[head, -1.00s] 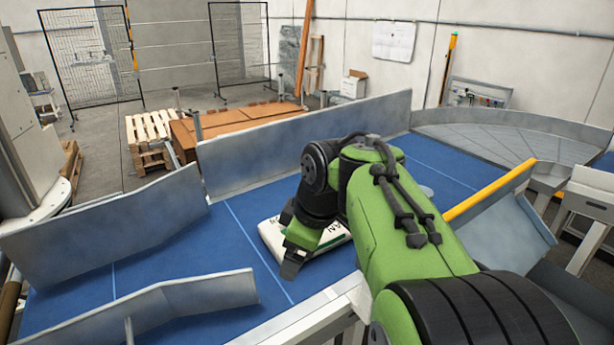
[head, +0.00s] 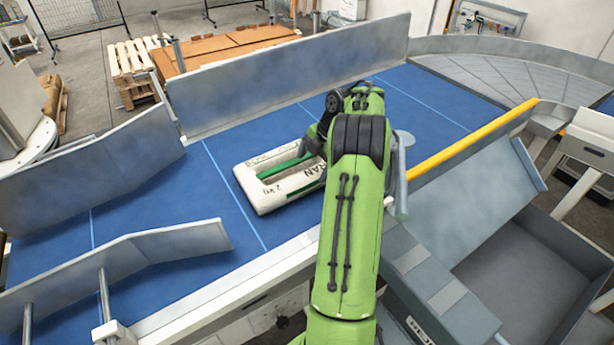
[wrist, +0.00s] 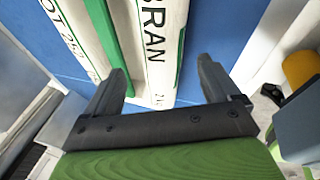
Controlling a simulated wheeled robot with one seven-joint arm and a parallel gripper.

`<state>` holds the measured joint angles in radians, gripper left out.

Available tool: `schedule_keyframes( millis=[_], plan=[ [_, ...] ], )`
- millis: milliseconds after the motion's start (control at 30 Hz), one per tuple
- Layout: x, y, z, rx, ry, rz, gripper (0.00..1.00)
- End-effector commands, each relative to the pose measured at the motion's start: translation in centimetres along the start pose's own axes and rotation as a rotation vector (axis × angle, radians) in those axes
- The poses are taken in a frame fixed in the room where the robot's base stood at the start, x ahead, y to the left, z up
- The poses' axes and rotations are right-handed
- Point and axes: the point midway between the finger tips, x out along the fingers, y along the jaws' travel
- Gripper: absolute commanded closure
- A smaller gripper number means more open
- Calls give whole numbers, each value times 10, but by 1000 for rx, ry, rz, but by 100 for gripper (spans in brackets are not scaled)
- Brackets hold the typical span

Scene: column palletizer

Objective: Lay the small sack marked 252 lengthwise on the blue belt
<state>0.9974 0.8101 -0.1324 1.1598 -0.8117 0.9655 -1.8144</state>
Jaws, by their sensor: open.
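The small white sack (head: 265,194) with green bands lies flat on the blue belt (head: 215,240). Its long side runs roughly along the belt's rails. "BRAN" and "2 kg" can be read on it, and its right part is hidden behind my arm. In the wrist view the sack (wrist: 158,72) shows "BRAN" and part of a lot number that looks like 252. My gripper (wrist: 163,80) is open, its two fingers apart on either side of the sack's near end; I cannot tell whether they touch it. In the head view my arm hides most of the gripper.
Grey metal guards (head: 290,80) line the belt's far side, with angled guards (head: 90,195) at the left. A yellow rail (head: 470,140) and a grey bin (head: 520,270) stand at the right. Bare belt lies left of the sack and beyond it.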

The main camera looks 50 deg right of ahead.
Motion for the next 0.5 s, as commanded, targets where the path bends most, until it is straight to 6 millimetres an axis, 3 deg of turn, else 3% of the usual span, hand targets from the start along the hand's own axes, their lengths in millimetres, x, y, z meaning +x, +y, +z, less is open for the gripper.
schedule_keyframes(
  millis=[200,500],
  plan=[
    [46,0,-1,0,2,-3,11],
    [65,1,0,0,-1,0,11]
  ],
)
